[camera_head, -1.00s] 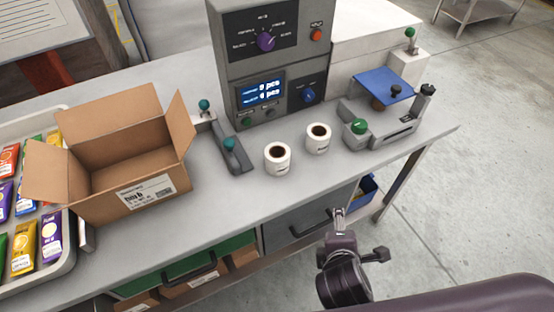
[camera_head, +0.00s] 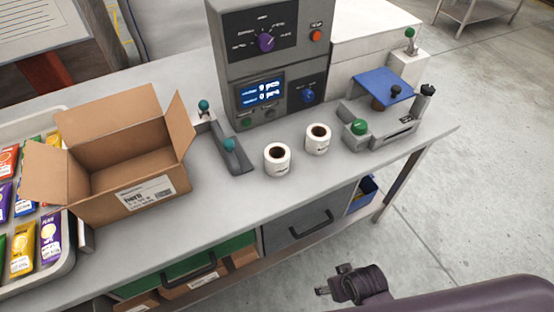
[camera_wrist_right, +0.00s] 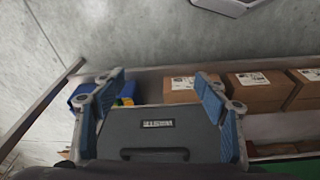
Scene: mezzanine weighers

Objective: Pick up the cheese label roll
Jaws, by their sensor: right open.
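Two white label rolls with dark cores stand upright on the grey counter (camera_head: 225,204). The left roll (camera_head: 277,161) and the right roll (camera_head: 317,140) stand a little apart. Their print is too small to read, so I cannot tell which is the cheese one. My right gripper (camera_head: 322,291) is below and in front of the counter, well away from both rolls. In the right wrist view its fingers (camera_wrist_right: 158,88) are apart and empty, with a grey drawer front beyond them. No rolls show in that view. My left gripper is not in view.
A grey control unit (camera_head: 267,60) stands behind the rolls. A lever (camera_head: 232,158) is left of them, and a blue-topped fixture (camera_head: 384,85) is right. An open carton (camera_head: 128,160) and a tray of packets (camera_head: 68,262) fill the left. Open floor lies right of the counter.

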